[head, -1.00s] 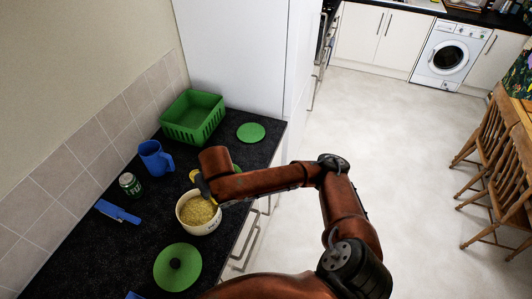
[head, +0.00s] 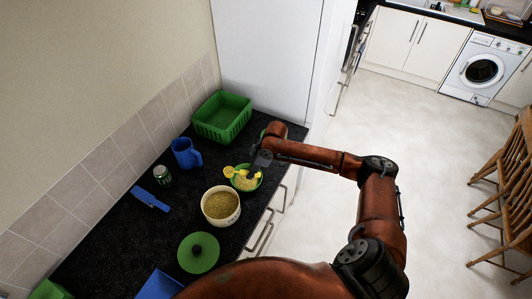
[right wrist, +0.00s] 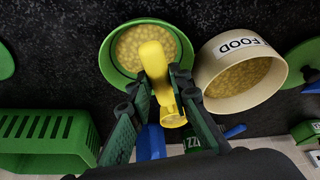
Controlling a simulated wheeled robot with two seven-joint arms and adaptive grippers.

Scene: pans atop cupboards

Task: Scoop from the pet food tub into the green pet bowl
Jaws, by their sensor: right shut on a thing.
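The cream pet food tub (head: 221,219) stands open on the dark worktop, full of yellowish pellets; it also shows in the right wrist view (right wrist: 214,84). The green pet bowl (head: 239,188) sits just beyond it, with pellets inside; it is at upper centre in the right wrist view (right wrist: 110,65). My right gripper (right wrist: 160,88) is shut on a yellow scoop (right wrist: 153,62), which is over the bowl. The scoop also shows in the head view (head: 230,171). Whether pellets remain in the scoop I cannot tell. My left gripper is out of view.
A blue jug (head: 186,154), a green can (head: 162,175), a blue object (head: 150,199) and a green basket (head: 221,119) stand toward the wall. A tall white cabinet (head: 270,60) closes the far end.

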